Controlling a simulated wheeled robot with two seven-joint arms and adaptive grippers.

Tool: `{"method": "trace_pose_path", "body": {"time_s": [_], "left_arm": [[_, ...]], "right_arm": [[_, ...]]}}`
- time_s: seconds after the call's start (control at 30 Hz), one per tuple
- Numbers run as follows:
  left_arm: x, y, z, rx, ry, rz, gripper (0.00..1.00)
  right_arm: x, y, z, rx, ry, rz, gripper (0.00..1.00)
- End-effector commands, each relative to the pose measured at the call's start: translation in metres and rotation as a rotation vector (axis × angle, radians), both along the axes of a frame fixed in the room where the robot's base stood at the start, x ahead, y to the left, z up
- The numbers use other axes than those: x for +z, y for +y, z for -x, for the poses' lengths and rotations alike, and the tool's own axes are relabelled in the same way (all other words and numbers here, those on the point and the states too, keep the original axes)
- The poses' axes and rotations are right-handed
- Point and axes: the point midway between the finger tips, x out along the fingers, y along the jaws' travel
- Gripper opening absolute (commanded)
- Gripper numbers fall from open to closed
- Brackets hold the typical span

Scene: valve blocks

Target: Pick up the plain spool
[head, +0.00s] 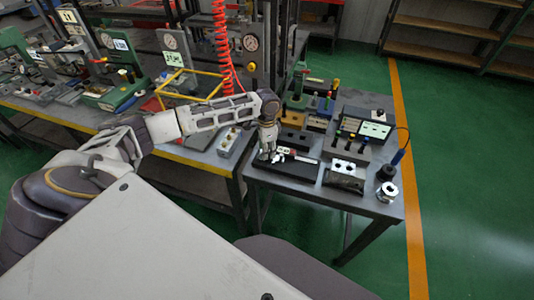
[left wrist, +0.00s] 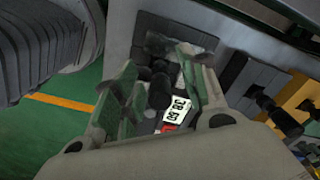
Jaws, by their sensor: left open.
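My left gripper (head: 269,154) is over the front left part of the small grey table, low above a black tray (head: 301,168). In the left wrist view the left gripper (left wrist: 163,72) is open, one finger on each side of dark rounded parts (left wrist: 158,92). These may include the plain spool, but I cannot tell which part it is. A white label with black characters (left wrist: 178,107) and a red patch (left wrist: 168,128) also show between the fingers. Contact between the fingers and the dark parts cannot be made out. My right gripper is not in view.
A metal block with two holes (head: 344,178) stands right of the tray. A silver ring-shaped part (head: 387,192) is near the table's right edge. A display box (head: 375,131) and several valve blocks stand behind. A yellow frame (head: 190,88) is on the left bench.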

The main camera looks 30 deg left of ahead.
Motion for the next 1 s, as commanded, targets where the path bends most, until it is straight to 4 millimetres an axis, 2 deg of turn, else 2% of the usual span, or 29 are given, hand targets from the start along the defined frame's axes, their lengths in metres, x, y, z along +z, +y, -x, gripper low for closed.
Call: {"method": "trace_pose_path", "body": {"time_s": [0.17,0.6,0.93,1.0], "left_arm": [[-0.0091,0.0001,0.0001,0.000,0.000,0.000,0.42],[-0.0094,0.0003,0.0003,0.000,-0.001,-0.001,0.42],[-0.0093,0.0003,0.0004,0.000,-0.001,-0.001,0.00],[-0.0093,0.0004,0.0003,0.000,-0.001,-0.001,0.00]], "right_arm": [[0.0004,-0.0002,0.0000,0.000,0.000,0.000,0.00],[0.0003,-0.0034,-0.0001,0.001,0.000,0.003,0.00],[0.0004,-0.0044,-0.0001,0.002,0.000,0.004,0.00],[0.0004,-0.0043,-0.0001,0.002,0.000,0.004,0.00]]}}
